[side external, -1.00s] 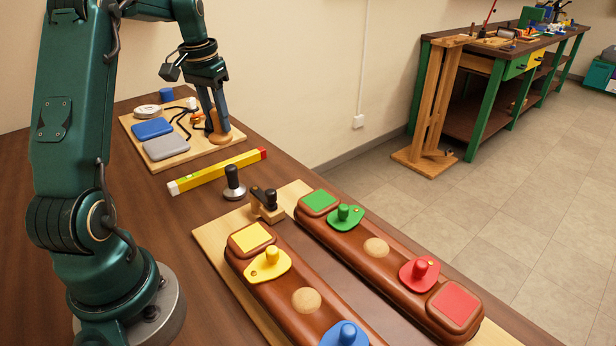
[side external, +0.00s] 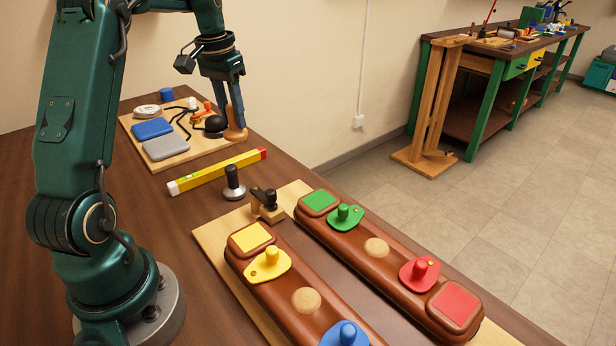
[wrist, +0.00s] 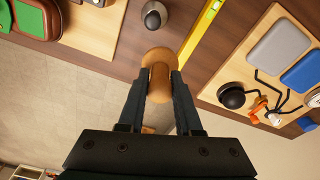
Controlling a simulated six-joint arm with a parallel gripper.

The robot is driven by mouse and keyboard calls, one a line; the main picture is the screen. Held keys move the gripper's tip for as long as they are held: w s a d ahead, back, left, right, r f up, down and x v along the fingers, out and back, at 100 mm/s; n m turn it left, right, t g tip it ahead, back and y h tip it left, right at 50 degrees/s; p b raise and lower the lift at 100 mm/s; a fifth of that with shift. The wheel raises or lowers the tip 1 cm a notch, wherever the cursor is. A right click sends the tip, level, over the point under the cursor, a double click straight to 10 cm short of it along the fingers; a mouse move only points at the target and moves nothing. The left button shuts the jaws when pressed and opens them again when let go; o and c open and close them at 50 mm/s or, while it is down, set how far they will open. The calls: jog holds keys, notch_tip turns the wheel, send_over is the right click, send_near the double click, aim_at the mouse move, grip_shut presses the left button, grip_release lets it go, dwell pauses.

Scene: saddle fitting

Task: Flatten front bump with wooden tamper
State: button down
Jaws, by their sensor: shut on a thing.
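My gripper (side external: 236,106) is shut on the wooden tamper (side external: 236,134), around its shaft. The tamper hangs roughly upright at the right end of the tool board in the side view; I cannot tell its exact height. In the wrist view the tamper (wrist: 158,62) sits between both fingertips (wrist: 160,78). Two long brown saddle pieces lie side by side: the nearer one (side external: 278,303) has a tan round bump (side external: 306,300), and the farther one (side external: 400,290) has another bump (side external: 376,248). My gripper is far from both bumps.
The tool board (side external: 170,164) holds blue and grey blocks and a black ball tool (side external: 215,124). A yellow level (side external: 215,172), a black-handled metal tamper (side external: 233,185) and a small wooden tool (side external: 267,206) lie between it and the saddles. Coloured knobbed pieces flank the bumps.

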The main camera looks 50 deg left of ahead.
jog(key=w+d+m, duration=0.3)
jog(key=d, duration=0.6)
jog(key=w+d+m, duration=0.2)
jog(key=w+d, duration=0.2)
jog(key=d, duration=0.5)
jog(key=s+d+m, duration=0.1)
jog(key=d+m, duration=0.1)
jog(key=d, duration=0.4)
jog(key=s+d+m, duration=0.1)
jog(key=d+m, duration=0.1)
jog(key=d, duration=0.3)
jog(key=s+d+m+h, duration=0.1)
jog(key=d, duration=0.5)
jog(key=shift+d+f+m, duration=0.3)
jog(key=shift+m, duration=0.1)
jog(key=shift+f, duration=1.5)
jog(key=shift+a+f, duration=0.1)
jog(key=shift+f, duration=1.05)
jog(key=shift+r, duration=2.6)
jog(key=shift+f, duration=0.1)
